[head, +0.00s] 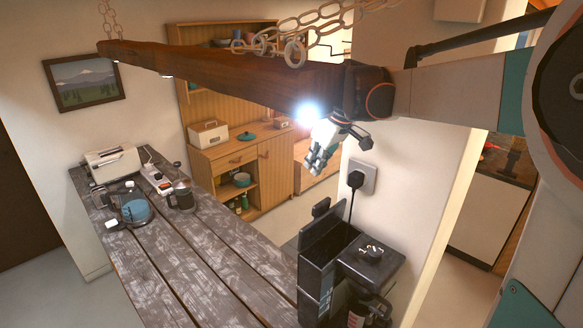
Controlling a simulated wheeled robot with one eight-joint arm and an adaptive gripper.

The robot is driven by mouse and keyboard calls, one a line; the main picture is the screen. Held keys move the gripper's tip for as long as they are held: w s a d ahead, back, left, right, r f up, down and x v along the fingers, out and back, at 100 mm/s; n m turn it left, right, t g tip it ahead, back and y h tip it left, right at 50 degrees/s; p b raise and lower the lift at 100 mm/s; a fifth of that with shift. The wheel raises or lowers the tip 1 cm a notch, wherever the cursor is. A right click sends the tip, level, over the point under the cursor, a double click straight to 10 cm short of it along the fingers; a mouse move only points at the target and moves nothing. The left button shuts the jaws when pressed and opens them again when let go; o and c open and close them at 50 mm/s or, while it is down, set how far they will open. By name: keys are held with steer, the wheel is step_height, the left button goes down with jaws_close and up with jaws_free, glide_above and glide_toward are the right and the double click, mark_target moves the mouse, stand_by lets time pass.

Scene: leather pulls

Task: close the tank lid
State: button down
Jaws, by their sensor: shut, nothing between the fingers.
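A black coffee machine (372,266) stands at the near right end of the wooden counter. Its dark water tank (316,275) is on its left side. The tank lid (322,208) appears raised, tilted up at the back of the tank, so the top of the tank looks open. My gripper (315,164) hangs in the air above and behind the machine, pointing down. Its fingers are shut and empty, and it is apart from the lid.
A wall outlet with a black plug (357,180) is on the white pillar behind the machine. A wooden beam with chains (220,75) hangs overhead near my arm. A toaster (112,162), a glass kettle (135,209) and a dark mug (181,196) stand at the counter's far left. The counter's middle is clear.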

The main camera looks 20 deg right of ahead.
mark_target(322, 218)
step_height(322, 218, down, 8)
steer(key=p, duration=0.2)
steer(key=shift+s+f+p, duration=0.15)
steer(key=shift+f+p, duration=0.1)
steer(key=shift+p, duration=0.15)
steer(key=shift+s+d, duration=0.2)
steer(key=shift+d, duration=0.05)
